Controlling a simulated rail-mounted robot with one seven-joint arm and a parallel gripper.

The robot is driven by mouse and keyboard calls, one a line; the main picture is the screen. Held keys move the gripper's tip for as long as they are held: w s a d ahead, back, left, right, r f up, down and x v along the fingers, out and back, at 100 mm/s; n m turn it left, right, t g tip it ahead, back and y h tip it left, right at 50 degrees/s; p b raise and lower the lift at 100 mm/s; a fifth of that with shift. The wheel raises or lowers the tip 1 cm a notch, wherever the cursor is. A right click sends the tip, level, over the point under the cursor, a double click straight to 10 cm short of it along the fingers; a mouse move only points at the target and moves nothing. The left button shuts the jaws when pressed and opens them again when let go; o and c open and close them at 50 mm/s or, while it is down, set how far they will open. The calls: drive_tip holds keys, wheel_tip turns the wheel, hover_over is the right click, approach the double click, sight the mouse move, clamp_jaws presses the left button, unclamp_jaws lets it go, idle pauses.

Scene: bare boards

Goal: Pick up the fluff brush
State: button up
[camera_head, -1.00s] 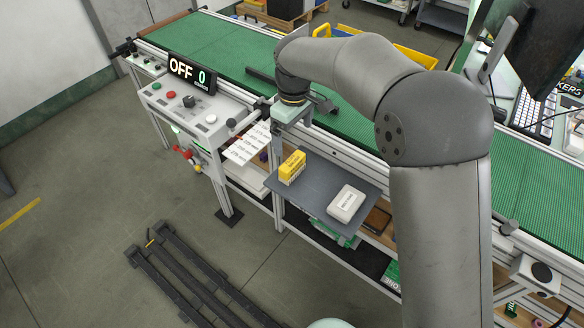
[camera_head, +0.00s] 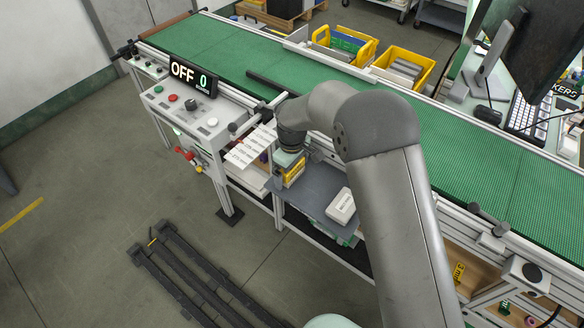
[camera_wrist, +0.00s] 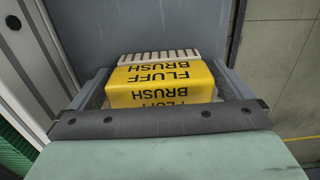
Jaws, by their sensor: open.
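The fluff brush (camera_wrist: 160,82) is a yellow block marked FLUFF BRUSH, with a pale slotted strip along its far side in the wrist view. It rests on the grey shelf (camera_head: 314,192) beside the conveyor. In the head view the brush (camera_head: 291,172) is partly covered by my gripper (camera_head: 290,165), which is directly over it. In the wrist view my gripper (camera_wrist: 165,95) is open, with one finger on each side of the brush. The gripper's front plate hides the near end of the brush. I cannot tell whether the fingers touch it.
A white box (camera_head: 341,206) lies on the shelf to the right of the brush. The control panel (camera_head: 188,112) with a display reading OFF stands to the left. The green conveyor (camera_head: 450,140) runs behind, with yellow bins (camera_head: 404,67) beyond it.

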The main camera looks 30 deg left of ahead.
drive_tip(key=c, duration=0.9)
drive_tip(key=shift+r, duration=0.45)
wheel_tip(320, 180, up, 2)
drive_tip(key=shift+r+b, duration=0.2)
drive_tip(key=shift+b, duration=0.2)
drive_tip(key=s+d+r+b, duration=0.1)
drive_tip(key=s+d+r, duration=0.1)
drive_tip(key=s+r, duration=0.1)
drive_tip(key=s+d+r+b, duration=0.1)
drive_tip(key=s+d+r, duration=0.2)
drive_tip(key=s, duration=0.1)
drive_tip(key=s+d+r+b, duration=0.1)
drive_tip(key=s+d+r, duration=0.2)
drive_tip(key=s, duration=0.1)
drive_tip(key=shift+s+d+r+b, duration=0.15)
drive_tip(key=shift+s+r+b, duration=0.05)
drive_tip(key=shift+r+b, duration=0.1)
